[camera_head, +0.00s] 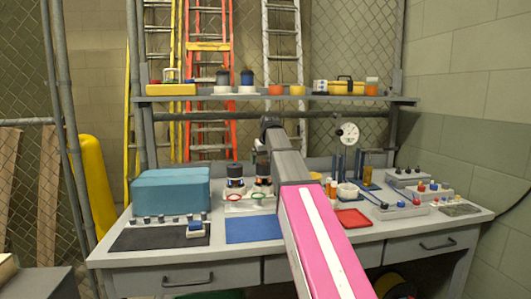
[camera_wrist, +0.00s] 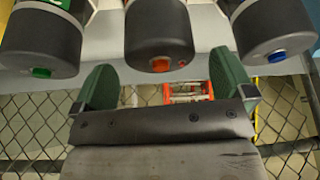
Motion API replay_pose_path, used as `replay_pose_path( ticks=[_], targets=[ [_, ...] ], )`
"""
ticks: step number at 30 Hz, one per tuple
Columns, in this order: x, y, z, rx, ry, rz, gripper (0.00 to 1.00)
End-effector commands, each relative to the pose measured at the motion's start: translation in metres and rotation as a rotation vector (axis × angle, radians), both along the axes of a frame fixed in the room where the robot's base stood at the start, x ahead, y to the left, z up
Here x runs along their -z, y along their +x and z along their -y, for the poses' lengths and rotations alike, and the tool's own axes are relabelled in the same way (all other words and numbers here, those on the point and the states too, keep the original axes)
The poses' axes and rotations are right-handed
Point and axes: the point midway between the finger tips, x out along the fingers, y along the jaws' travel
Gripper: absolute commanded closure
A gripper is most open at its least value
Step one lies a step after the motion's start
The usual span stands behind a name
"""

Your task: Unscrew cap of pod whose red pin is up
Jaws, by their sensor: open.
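In the wrist view three pods with dark, rounded caps hang into the top of the picture. The left cap (camera_wrist: 42,45) has a green end button, the middle cap (camera_wrist: 158,35) an orange-red one, and the right cap (camera_wrist: 275,30) a blue one. A small red spot (camera_wrist: 182,63) shows beside the middle button; whether it is a raised pin is unclear. My gripper (camera_wrist: 166,85) has its green fingers apart, with nothing between them, below the middle cap in the picture. In the head view a dark-capped pod (camera_head: 235,172) stands left of my arm; another is partly hidden by it.
A white holder (camera_head: 248,206) with red and green rings stands before the pods. A teal box (camera_head: 170,190) is at left, a blue mat (camera_head: 254,229) in front. A red tray (camera_head: 353,219) and a dial gauge (camera_head: 347,133) are at right. A loaded shelf (camera_head: 275,97) spans behind.

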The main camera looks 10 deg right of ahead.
Motion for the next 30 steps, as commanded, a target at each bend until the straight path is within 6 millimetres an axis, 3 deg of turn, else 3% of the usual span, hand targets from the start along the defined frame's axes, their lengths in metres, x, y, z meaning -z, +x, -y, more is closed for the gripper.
replay_pose_path(
  ticks=[9, 21, 22, 26, 29, 30],
  targets=[
    [0.035, 0.015, -0.002, -0.001, -0.001, -0.001, 0.0],
    [0.04, 0.017, -0.003, -0.001, 0.0, 0.0, 0.0],
    [0.04, 0.017, -0.003, -0.001, 0.0, 0.0, 0.06],
    [0.04, 0.016, -0.003, -0.001, 0.0, 0.0, 0.48],
    [0.04, 0.016, -0.003, -0.001, 0.0, 0.0, 0.48],
    [0.04, 0.016, -0.003, -0.001, 0.0, 0.0, 0.28]
  ],
)
